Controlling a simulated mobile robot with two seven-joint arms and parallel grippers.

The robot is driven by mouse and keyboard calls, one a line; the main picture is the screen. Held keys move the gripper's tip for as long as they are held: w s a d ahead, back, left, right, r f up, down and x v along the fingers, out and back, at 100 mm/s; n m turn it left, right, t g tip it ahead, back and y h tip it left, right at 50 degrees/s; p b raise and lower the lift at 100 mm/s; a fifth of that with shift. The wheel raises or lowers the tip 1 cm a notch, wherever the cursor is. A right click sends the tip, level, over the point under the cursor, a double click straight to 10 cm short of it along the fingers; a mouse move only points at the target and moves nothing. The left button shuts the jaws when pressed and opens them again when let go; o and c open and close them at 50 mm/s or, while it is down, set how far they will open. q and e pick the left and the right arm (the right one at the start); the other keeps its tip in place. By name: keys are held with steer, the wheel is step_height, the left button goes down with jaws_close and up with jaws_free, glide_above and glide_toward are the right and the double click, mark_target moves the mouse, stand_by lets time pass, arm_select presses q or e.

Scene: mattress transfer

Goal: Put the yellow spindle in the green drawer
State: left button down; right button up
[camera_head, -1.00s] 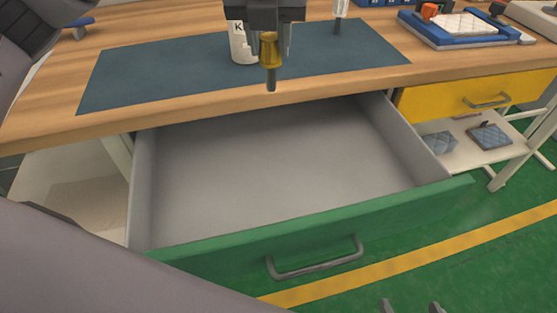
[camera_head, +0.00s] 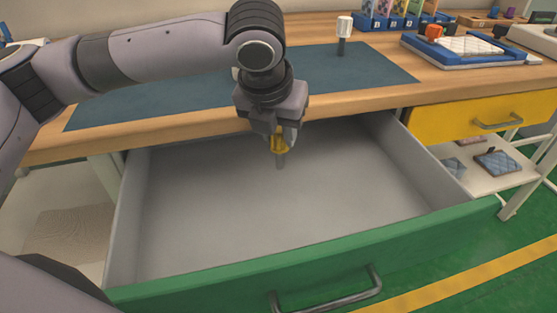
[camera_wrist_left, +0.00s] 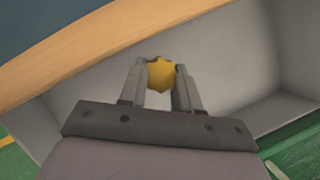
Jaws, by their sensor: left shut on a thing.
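The yellow spindle (camera_head: 279,146) has a yellow head and a grey shaft pointing down. My left gripper (camera_head: 280,138) is shut on its yellow head and holds it upright over the open green drawer (camera_head: 300,262). The drawer is pulled out, with a grey, empty interior in view. In the left wrist view the spindle's yellow head (camera_wrist_left: 161,74) sits between the two fingers (camera_wrist_left: 160,85), with the drawer's grey inside behind it. I cannot tell how far the shaft tip is above the drawer floor. My right gripper is not in view.
The wooden table (camera_head: 60,145) with a dark mat (camera_head: 370,70) is behind the drawer. A white-headed spindle (camera_head: 343,32) stands on the mat. A closed yellow drawer (camera_head: 480,114) is at the right, and a blue tray (camera_head: 470,48) lies above it on the table.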

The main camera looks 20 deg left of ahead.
mark_target(277, 149)
arm_select(q)
steer(key=shift+f, duration=0.65)
step_height(277, 149, down, 4)
steer(key=shift+r+b, duration=0.25)
steer(key=shift+b, duration=0.45)
steer(key=shift+f, duration=0.25)
steer(key=shift+r, duration=0.1)
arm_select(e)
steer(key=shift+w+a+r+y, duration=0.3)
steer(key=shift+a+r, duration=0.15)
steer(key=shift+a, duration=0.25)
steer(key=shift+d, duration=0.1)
arm_select(q)
steer(key=c, duration=0.8)
jaws_free()
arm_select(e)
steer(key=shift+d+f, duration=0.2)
